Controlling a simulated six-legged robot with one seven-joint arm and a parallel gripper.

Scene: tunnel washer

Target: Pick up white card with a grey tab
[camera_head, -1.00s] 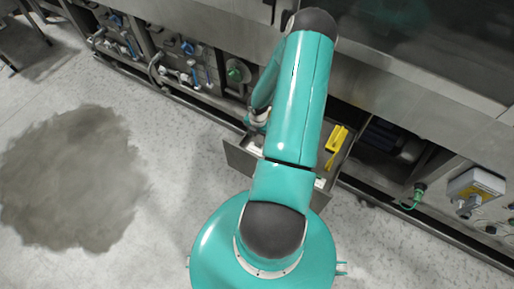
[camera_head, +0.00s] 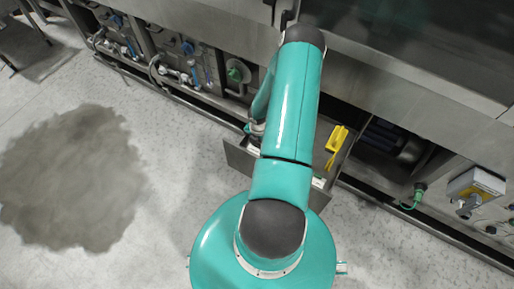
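A pale piece (camera_head: 318,183) shows in the open metal drawer (camera_head: 238,160), just right of my arm. Another small pale bit (camera_head: 253,149) shows at the arm's left edge. I cannot tell whether either is the white card, and no grey tab can be made out. My arm covers the middle of the drawer. My wrist reaches down at the drawer's left back side. My gripper's fingers are hidden, so their hold and contact do not show.
A yellow tool (camera_head: 337,139) lies at the drawer's right side. The steel washer front (camera_head: 400,85) rises behind it. Valves and hoses (camera_head: 190,62) line the left; a grey box (camera_head: 475,186) sits right. A dark wet patch (camera_head: 75,178) marks the open floor.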

